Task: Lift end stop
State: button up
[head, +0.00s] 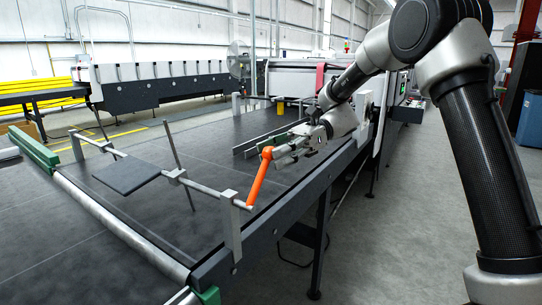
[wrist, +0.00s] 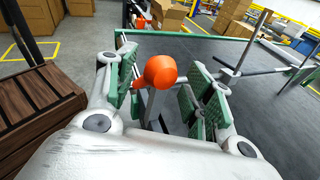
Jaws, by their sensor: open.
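The end stop is a dark flat plate (head: 127,174) on a grey cross rod (head: 205,190) above the conveyor table. Its orange lever (head: 257,180) stands at the right end of the rod by a grey upright, tilted up with its knob at the top. My gripper (head: 283,151) is at the knob, coming from the far right side. In the wrist view the orange knob (wrist: 160,71) appears between the open, green-padded fingers of my gripper (wrist: 167,82). I cannot tell whether either finger touches it.
The dark conveyor table (head: 150,215) lies under the rod, with a roller and green end blocks at its near edge. A thin slanted rod (head: 178,150) rises beside the plate. Grey guide rails stand behind my gripper. Open floor (head: 400,240) is to the right.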

jog(key=v, duration=1)
jog(key=shift+w+d, duration=0.25)
jog(key=shift+d, duration=0.1)
jog(key=s+d+f+n+t+h, duration=0.4)
jog(key=s+d+f+n+h, duration=0.1)
jog(key=d+f, duration=0.5)
jog(key=s+d+r+n+t+h, duration=0.3)
jog(key=s+d, duration=0.5)
jog(key=s, duration=0.3)
jog(key=s+d+r+n+t+h, duration=0.3)
jog(key=s+d, duration=0.5)
jog(key=s, duration=0.3)
jog(key=shift+d+n+t+h, duration=0.25)
jog(key=shift+n+t+h, duration=0.45)
jog(key=shift+t+h, duration=0.5)
